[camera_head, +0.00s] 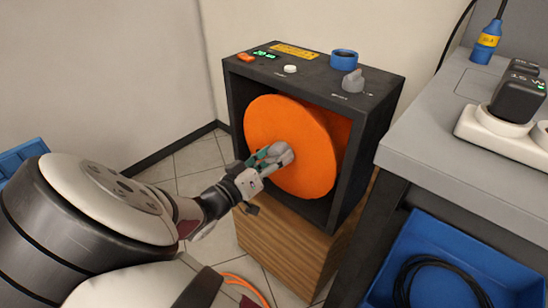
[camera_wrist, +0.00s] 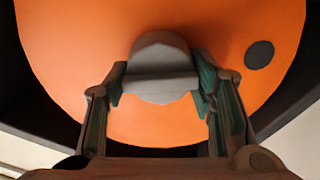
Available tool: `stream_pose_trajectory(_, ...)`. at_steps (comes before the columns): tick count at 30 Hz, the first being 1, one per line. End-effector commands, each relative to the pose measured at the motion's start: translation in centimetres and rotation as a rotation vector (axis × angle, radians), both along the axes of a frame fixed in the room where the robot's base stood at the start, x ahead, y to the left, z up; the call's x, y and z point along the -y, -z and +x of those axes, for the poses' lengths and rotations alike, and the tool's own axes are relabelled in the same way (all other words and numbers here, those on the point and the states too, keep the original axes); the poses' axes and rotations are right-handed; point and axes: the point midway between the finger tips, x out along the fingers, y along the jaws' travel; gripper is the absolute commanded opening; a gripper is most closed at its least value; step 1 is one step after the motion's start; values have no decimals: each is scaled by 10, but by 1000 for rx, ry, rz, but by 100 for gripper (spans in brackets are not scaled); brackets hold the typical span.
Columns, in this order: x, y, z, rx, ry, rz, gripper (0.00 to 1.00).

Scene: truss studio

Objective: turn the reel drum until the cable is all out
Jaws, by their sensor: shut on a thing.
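The orange reel drum (camera_head: 300,125) sits inside an open-fronted black housing (camera_head: 362,140) on a wooden block. A grey knob (camera_head: 284,152) stands out from the drum's face. My gripper (camera_head: 268,157) is shut on this knob, with the arm reaching in from the lower left. In the wrist view the knob (camera_wrist: 160,75) lies between the two green-padded fingers, and the drum face (camera_wrist: 90,60) fills the background with a dark round spot (camera_wrist: 259,54) at right. An orange cable (camera_head: 243,284) shows on the floor at the bottom. How much cable is on the drum is hidden.
The housing top carries a green display (camera_head: 265,54), a white button (camera_head: 290,69), a grey dial (camera_head: 353,82) and a blue ring (camera_head: 343,59). A grey bench (camera_head: 430,135) with a power strip (camera_head: 500,135) stands close at right, above a blue bin (camera_head: 450,250) holding black cable.

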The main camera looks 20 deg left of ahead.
Motion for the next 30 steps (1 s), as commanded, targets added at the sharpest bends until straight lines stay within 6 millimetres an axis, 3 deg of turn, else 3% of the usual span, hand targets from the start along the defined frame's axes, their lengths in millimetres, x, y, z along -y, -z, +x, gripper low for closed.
stream_pose_trajectory(4, 0, 4, -2, -10, -2, 0, 0)
stream_pose_trajectory(5, 0, 4, -2, -10, -2, -1, 57)
stream_pose_trajectory(7, 0, 4, -2, -8, -1, 0, 70)
stream_pose_trajectory(19, 0, -5, -1, -2, -1, 2, 70)
stream_pose_trajectory(30, 0, -68, -1, -2, 0, 5, 70)
